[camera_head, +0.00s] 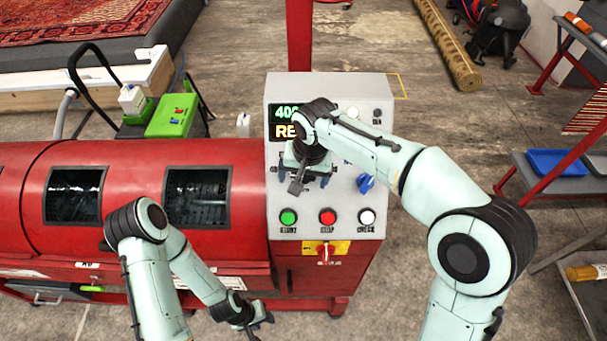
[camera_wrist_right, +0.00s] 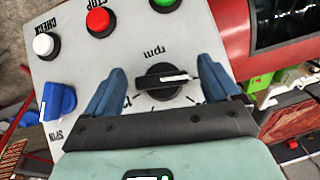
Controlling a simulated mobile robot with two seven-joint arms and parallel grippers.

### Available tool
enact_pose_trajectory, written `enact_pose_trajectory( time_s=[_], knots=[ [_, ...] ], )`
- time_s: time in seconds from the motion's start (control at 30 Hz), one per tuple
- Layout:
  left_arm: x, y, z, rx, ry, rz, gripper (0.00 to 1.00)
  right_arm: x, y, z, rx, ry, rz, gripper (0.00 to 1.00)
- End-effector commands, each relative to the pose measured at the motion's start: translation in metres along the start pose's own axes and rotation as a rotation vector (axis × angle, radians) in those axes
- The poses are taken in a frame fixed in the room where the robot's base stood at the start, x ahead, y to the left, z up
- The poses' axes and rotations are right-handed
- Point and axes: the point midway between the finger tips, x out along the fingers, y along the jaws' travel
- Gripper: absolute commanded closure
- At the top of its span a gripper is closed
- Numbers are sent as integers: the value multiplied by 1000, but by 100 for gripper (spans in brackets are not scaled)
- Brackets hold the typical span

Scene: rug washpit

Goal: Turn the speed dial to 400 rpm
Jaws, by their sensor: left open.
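The speed dial (camera_wrist_right: 167,80) is a black knob with a white pointer mark, below an upside-down "rpm" label in the right wrist view. Its pointer lies towards the right of that picture. My right gripper (camera_wrist_right: 160,88) is open, with one blue finger on each side of the dial and a gap to both. In the head view my right gripper (camera_head: 306,178) is over the panel and hides the dial. The green display (camera_head: 285,112) shows "400", partly covered by my arm. My left gripper (camera_head: 256,321) is open and empty, low in front of the red machine.
The grey control panel (camera_head: 385,92) carries a green button (camera_head: 288,217), a red button (camera_head: 327,217), a white button (camera_head: 366,217) and a blue knob (camera_head: 365,183). A red switch (camera_head: 325,251) sits below on a yellow plate. The red drum machine (camera_head: 135,190) stands to the left.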

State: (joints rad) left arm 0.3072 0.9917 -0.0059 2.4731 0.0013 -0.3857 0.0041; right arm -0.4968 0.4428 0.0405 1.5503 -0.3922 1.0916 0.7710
Motion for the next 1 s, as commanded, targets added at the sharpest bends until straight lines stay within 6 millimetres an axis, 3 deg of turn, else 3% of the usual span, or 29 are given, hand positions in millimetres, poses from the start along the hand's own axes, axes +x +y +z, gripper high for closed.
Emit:
enact_pose_trajectory(
  time_s=[0.27, 0.7, 1.0],
  knots=[
    [1, 0, 1, 0, -1, 0, 57, -11, 0, 0, 1, 2, -2, 11],
    [0, 0, 0, 0, 0, 0, 57, -104, -1, 0, 0, 4, -4, 11],
    [0, 0, 0, 0, 0, 0, 57, -133, 0, 0, 0, 0, -1, 11]
  ],
)
